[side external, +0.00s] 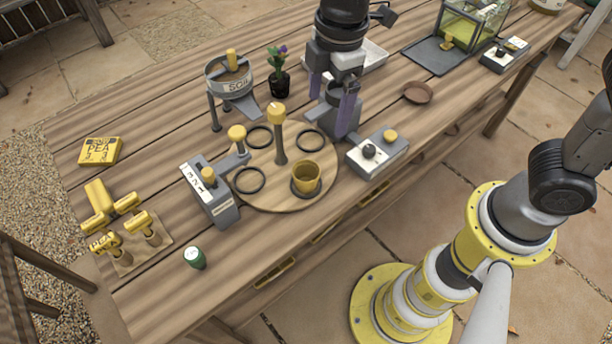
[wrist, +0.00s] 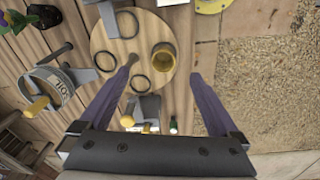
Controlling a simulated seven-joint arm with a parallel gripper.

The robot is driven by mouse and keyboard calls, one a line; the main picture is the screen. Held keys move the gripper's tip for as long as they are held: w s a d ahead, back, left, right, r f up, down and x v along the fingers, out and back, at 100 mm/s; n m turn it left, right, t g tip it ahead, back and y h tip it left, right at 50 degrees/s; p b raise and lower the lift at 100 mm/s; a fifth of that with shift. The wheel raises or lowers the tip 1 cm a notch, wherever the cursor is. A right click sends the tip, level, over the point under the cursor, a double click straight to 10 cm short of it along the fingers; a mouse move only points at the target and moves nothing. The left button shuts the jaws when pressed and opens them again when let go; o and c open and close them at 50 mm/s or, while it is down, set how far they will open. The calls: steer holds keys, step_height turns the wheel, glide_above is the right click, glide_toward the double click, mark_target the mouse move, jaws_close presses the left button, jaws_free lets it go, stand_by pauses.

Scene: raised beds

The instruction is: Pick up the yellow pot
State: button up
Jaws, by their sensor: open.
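The yellow pot (side external: 306,177) is small and open-topped. It stands upright in a dark ring at the front right of a round wooden board (side external: 282,203). In the wrist view the pot (wrist: 163,62) shows beyond the fingertips, near the board's right edge. My gripper (side external: 332,98) has purple fingers and is open, with nothing visible between them. It is above and behind the pot, apart from it. In the wrist view my gripper (wrist: 163,76) has its fingers spread wide. The pot's inside looks dark in the wrist view.
A yellow-knobbed post (side external: 279,140) rises from the board among several empty rings. A grey lever box (side external: 209,193) stands left of the board, and a grey knob box (side external: 378,154) right of it. A soil hopper (side external: 229,79) and a potted plant (side external: 279,78) stand behind.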

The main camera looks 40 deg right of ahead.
mark_target(306, 174)
steer(key=a+f+n, duration=0.1)
steer(key=f, duration=0.4)
steer(key=a+f, duration=0.1)
steer(key=f, duration=0.5)
steer(key=a+f+n, duration=0.1)
steer(key=a+f, duration=0.1)
steer(key=f, duration=0.4)
steer(key=shift+w+f+n+g, duration=0.2)
steer(key=shift+w+n+g, duration=0.1)
steer(key=shift+w, duration=0.05)
steer(key=c, duration=1.4)
steer(key=shift+c, duration=0.2)
steer(key=shift+r, duration=0.15)
